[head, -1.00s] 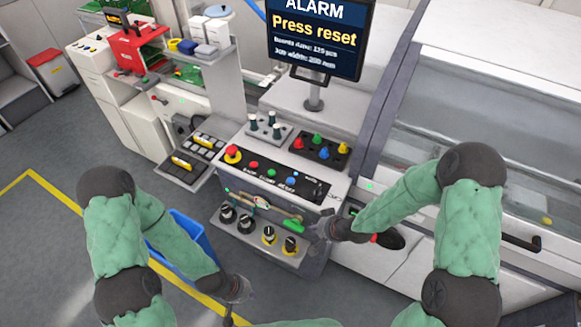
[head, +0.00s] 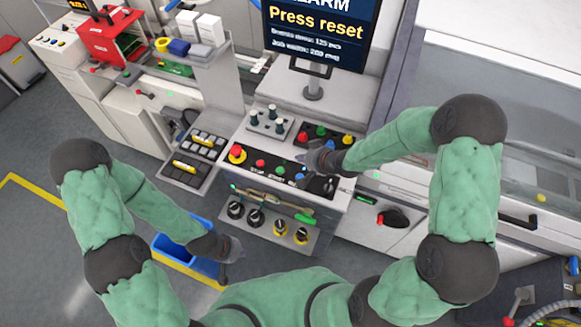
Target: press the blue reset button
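The black button panel (head: 247,168) lies on the grey console's sloping top. My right gripper (head: 306,160) hangs over the panel's right part, just above the blue button in the picture. Its dark fingers are small, and I cannot tell whether they are open or shut, or how high they are above the button. My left gripper (head: 234,252) is low, in front of the console by the blue bin. Its fingers are too small to judge.
A screen (head: 322,30) reading "Press reset" stands behind. A red emergency stop (head: 237,153) sits left on the panel. Joystick-like posts (head: 270,117) and a coloured-button box (head: 322,134) stand behind it. Knobs (head: 255,217) line the lower shelf. A blue bin (head: 180,247) stands on the floor.

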